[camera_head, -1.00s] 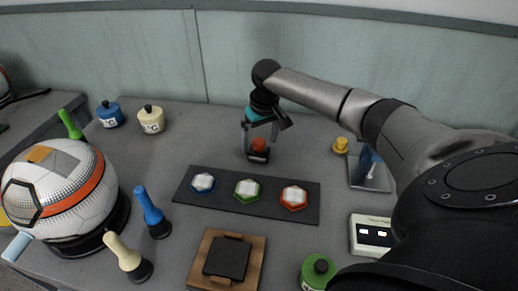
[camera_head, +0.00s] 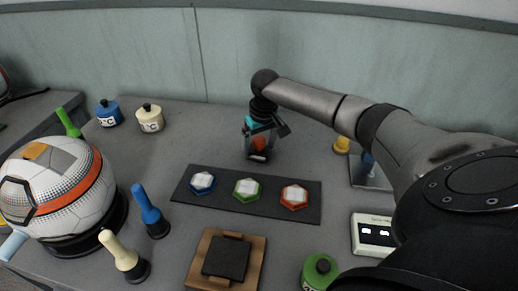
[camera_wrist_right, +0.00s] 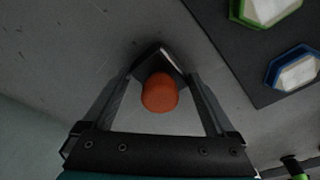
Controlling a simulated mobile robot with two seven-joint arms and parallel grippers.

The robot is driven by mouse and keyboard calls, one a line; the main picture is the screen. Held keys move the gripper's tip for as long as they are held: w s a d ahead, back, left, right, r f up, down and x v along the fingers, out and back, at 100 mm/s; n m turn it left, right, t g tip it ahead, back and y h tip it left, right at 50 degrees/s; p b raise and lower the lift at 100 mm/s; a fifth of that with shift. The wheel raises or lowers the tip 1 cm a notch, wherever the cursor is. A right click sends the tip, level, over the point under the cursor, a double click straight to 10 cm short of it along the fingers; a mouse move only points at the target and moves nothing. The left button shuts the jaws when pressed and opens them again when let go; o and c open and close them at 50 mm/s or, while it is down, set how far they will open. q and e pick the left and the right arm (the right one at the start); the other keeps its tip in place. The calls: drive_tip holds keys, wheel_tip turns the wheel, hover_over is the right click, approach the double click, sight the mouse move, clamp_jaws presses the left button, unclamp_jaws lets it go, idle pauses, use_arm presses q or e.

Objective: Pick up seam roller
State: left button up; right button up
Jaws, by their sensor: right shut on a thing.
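The seam roller (camera_head: 260,144) has an orange handle top and a dark base with a light edge. It stands on the grey table behind the dark strip of coloured pads. My right gripper (camera_head: 258,151) reaches down around it from above and is shut on it. In the right wrist view, the orange handle (camera_wrist_right: 160,92) sits between the two fingers, with the dark base beyond it. Much of the handle is hidden by the fingers in the head view. My left gripper is not in view.
A dark strip (camera_head: 222,199) with blue, green and red hexagonal pads lies in front. A ball (camera_head: 60,190) on a black stand is at left. Blue and cream pots (camera_head: 151,118) stand behind. A yellow knob (camera_head: 341,145) and a metal plate (camera_head: 367,181) are to the right.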

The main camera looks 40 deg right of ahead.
drive_tip(key=c, duration=0.3)
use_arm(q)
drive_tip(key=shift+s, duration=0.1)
use_arm(e)
drive_tip(key=shift+c, duration=0.2)
wheel_tip(320, 180, up, 6)
drive_tip(key=shift+w+f+p, duration=0.1)
drive_tip(key=shift+f+p, duration=0.1)
drive_tip(key=shift+p, duration=0.75)
wheel_tip(320, 180, up, 7)
drive_tip(key=p, duration=0.2)
wheel_tip(320, 180, up, 6)
drive_tip(key=r+p, duration=0.1)
hover_over(258, 138)
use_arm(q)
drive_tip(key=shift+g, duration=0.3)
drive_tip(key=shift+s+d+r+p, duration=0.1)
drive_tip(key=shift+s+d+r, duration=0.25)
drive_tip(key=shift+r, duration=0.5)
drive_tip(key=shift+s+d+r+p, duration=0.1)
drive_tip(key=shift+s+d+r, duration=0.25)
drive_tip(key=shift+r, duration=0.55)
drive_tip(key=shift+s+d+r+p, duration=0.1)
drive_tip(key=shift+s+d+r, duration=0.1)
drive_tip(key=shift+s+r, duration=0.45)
use_arm(e)
drive_tip(key=shift+s+r, duration=0.25)
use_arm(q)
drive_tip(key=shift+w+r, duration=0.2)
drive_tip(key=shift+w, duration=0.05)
